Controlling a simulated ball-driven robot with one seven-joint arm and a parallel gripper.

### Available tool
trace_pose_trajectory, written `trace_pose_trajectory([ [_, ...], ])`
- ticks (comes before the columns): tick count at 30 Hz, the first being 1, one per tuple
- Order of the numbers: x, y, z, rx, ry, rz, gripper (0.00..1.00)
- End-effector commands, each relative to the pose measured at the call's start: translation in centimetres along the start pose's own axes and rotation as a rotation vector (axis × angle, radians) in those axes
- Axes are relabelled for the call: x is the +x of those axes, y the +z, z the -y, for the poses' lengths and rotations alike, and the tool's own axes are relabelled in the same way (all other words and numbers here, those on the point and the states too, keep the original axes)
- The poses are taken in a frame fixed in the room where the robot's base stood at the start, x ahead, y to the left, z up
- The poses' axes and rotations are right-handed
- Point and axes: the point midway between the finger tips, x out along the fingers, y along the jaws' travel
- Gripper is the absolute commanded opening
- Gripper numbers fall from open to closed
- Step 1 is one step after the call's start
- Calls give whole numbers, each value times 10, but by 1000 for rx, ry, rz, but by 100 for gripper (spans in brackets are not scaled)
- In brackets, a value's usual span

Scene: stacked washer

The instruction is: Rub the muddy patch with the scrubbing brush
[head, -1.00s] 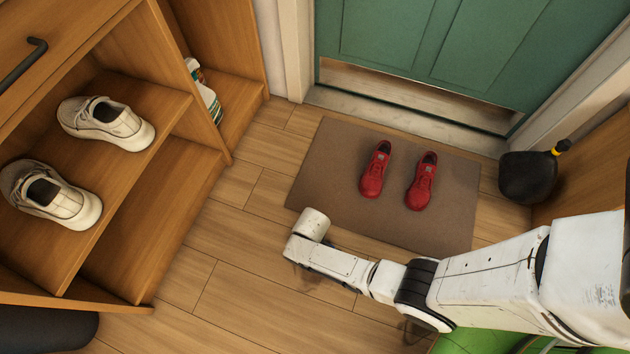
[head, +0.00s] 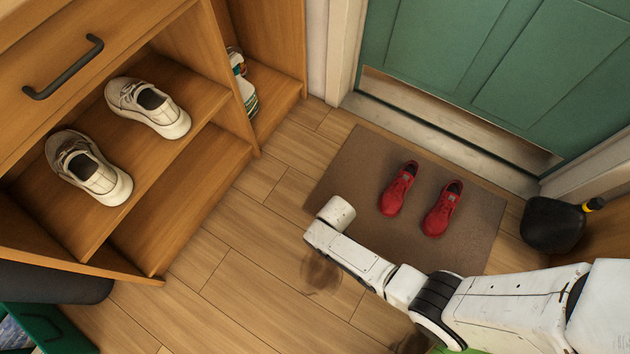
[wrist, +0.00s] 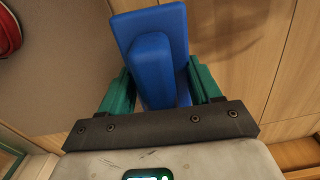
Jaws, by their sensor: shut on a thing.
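The scrubbing brush (wrist: 152,22) is blue, with a flat block and a raised handle, and shows in the wrist view. My gripper (wrist: 160,88) is shut on its handle between two green fingers. In the head view my white arm reaches over the floor by the mat; it hides the gripper and the brush. A brown muddy patch (head: 322,271) lies on the wood floor beside my arm, partly covered by it. A dark smear (wrist: 240,35) shows on the planks right of the brush in the wrist view. A second dark smudge (head: 412,344) shows at the bottom edge of the head view.
A brown doormat (head: 345,168) with two red shoes (head: 398,189) lies before the green door (head: 480,60). A shoe shelf (head: 205,195) with white shoes stands at left. A black container (head: 552,224) stands at right. Floor between shelf and mat is clear.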

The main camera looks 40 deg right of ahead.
Motion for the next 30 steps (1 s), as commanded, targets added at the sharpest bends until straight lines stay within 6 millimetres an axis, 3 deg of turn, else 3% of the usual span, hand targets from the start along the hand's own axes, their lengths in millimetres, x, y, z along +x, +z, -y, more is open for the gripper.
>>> trace_pose_trajectory([
  [1,-10,0,0,0,0,0,19],
  [11,-38,-3,0,1,0,0,19],
  [24,-40,-4,-1,1,0,0,19],
  [28,-51,-20,-3,11,1,-6,19],
  [30,-65,-39,-5,24,2,-9,19],
])
